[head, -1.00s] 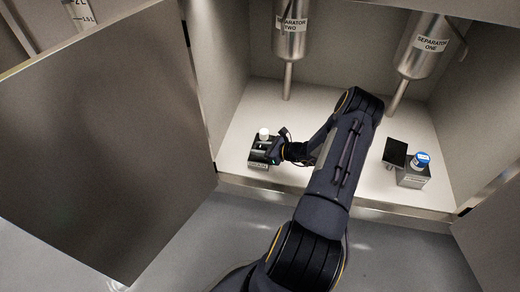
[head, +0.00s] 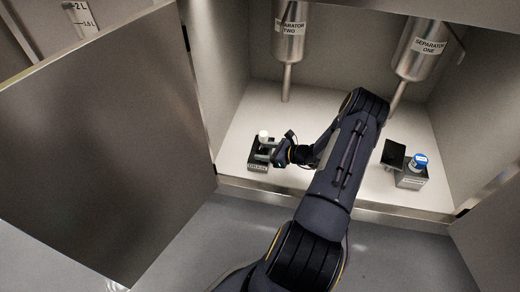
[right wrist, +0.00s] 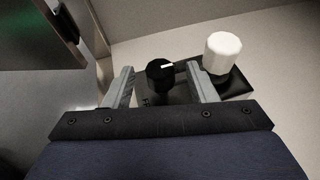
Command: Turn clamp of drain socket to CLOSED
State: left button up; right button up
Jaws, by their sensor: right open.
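The drain socket block (head: 254,165) is small and dark, with a lettered front, and stands on the left of the cabinet floor. A white faceted cap (head: 264,136) stands at its back; it also shows in the right wrist view (right wrist: 222,52). A round black knob with a white mark (right wrist: 160,74), apparently the clamp, sits on the block beside the cap. The mark lies toward the cap side. My right gripper (head: 270,151) is at the block's right side. In the right wrist view its open fingers (right wrist: 159,80) stand either side of the knob, with gaps visible. My left gripper is out of view.
A second block with a blue cap (head: 420,160) and a black plate (head: 394,153) stand at the right. Separator two (head: 290,38) and separator one (head: 423,50) hang above with thin pipes. An open door panel (head: 100,140) fills the left. The floor between the blocks is mostly clear.

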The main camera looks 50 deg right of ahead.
jog(key=p+v, duration=0.1)
jog(key=v, duration=0.4)
jog(key=shift+r, duration=0.15)
dwell(0.3)
jog(key=w+a+r+n+g+y, duration=0.1)
jog(key=a+r+n+g+y, duration=0.15)
jog(key=a+r+n, duration=0.6)
jog(key=w+a+r+n+g+y, duration=0.2)
jog(key=a+r+n+g, duration=0.3)
jog(key=a+r, duration=0.65)
jog(key=s+a+r+n+h, duration=0.2)
jog(key=s+a+r+n, duration=0.35)
jog(key=s+n, duration=0.3)
jog(key=s+a+r+n+h, duration=0.3)
jog(key=s+a+r+n, duration=0.25)
jog(key=s+n, duration=0.35)
notch_tip(320, 180, up, 33)
jog(key=s+p, duration=0.1)
jog(key=p, duration=3.3)
jog(key=shift+r+p, duration=0.25)
jog(key=shift+p, duration=0.1)
